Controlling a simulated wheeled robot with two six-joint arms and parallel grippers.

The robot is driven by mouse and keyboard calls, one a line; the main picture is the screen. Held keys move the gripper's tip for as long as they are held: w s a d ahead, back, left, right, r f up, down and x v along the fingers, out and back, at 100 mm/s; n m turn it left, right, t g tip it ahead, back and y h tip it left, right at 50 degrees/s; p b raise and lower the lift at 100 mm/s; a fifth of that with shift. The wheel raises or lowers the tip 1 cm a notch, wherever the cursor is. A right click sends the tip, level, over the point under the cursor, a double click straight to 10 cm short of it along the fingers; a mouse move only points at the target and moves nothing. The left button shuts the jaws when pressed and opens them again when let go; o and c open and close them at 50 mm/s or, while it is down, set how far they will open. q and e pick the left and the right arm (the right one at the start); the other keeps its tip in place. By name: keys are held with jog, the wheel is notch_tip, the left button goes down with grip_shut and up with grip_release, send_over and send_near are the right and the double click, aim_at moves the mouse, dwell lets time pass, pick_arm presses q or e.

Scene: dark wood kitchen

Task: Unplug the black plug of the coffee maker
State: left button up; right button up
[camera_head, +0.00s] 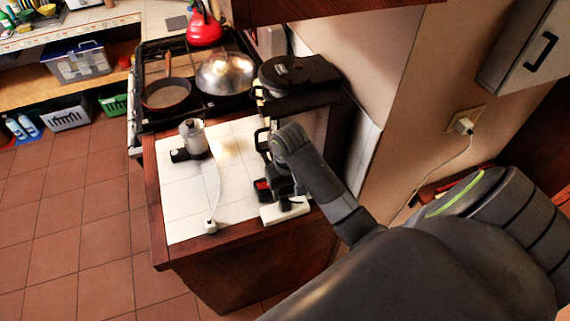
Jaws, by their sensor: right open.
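The black coffee maker (296,80) stands at the back right of the white-tiled counter, partly behind my right arm. My right gripper (281,198) is open and points down over a white socket strip (286,212) near the counter's front right edge. The coffee maker's black plug cannot be told apart from the dark gripper parts. A small red part shows beside the gripper, and I cannot tell what it belongs to. Whether the fingers are around or above a plug is unclear. My left gripper is not in view.
A grey and black appliance (194,138) stands on the counter's left, its white cord ending in a white plug (210,226) near the front edge. The stove holds a pan (166,94) and a domed lid (226,74). A wall outlet (464,125) is at right.

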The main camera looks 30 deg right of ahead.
aim_at(285, 200)
jog(key=shift+w+r, duration=0.45)
jog(key=shift+w, duration=0.35)
jog(key=shift+s, duration=0.15)
jog(key=shift+f, duration=0.1)
jog(key=shift+f+b, duration=0.55)
jog(key=shift+f, duration=3.85)
jog(key=shift+p, duration=0.5)
